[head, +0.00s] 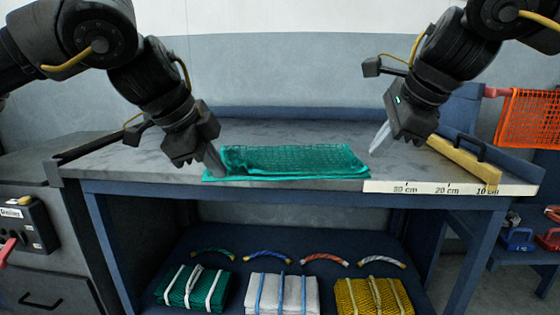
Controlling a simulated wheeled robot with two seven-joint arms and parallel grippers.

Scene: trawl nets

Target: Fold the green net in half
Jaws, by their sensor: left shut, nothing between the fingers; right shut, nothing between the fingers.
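The green net (290,161) lies flat on the grey workbench top (300,133), as a wide strip along the front edge. Its left part looks layered, with a lighter green edge there. My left gripper (217,168) is shut and empty at the net's left end, its fingertips close to the net; I cannot tell if they touch it. My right gripper (377,146) is shut and empty, just above and beside the net's right end, apart from it.
A ruler strip (440,188) runs along the bench's front right edge, with a yellow bar (464,161) by it. An orange net (530,118) hangs at the right. Bundled green (192,289), white (283,295) and yellow nets (372,297) lie on the shelf below.

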